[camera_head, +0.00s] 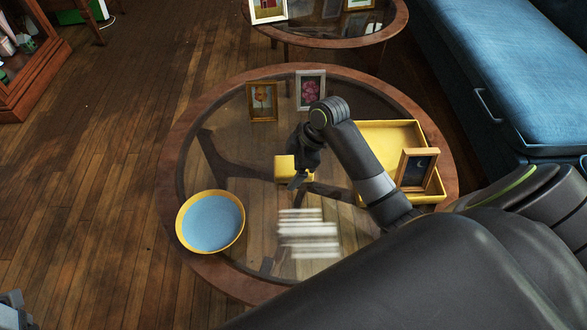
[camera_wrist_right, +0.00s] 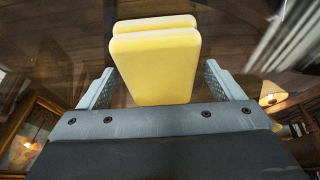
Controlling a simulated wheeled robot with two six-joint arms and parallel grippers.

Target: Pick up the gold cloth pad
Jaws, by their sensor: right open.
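The gold cloth pad (camera_head: 284,165) is a small yellow block on the round glass-topped table (camera_head: 172,165), near its middle. My right gripper (camera_head: 298,178) is over its right side and hides part of it. In the right wrist view the pad (camera_wrist_right: 155,70) lies between the two open fingers of the right gripper (camera_wrist_right: 160,85), with a gap on each side. A line splits its far end into two layers; I cannot tell whether this is a fold or a reflection. A grey part of my left gripper (camera_head: 14,308) shows at the lower left corner; its jaws are unclear.
A yellow tray (camera_head: 385,133) holds a framed picture (camera_head: 416,170) at the right. A blue-and-yellow bowl (camera_head: 211,220) stands at the left front. Two small frames (camera_head: 262,101) (camera_head: 310,90) stand behind the pad. White striped glare lies in front of it.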

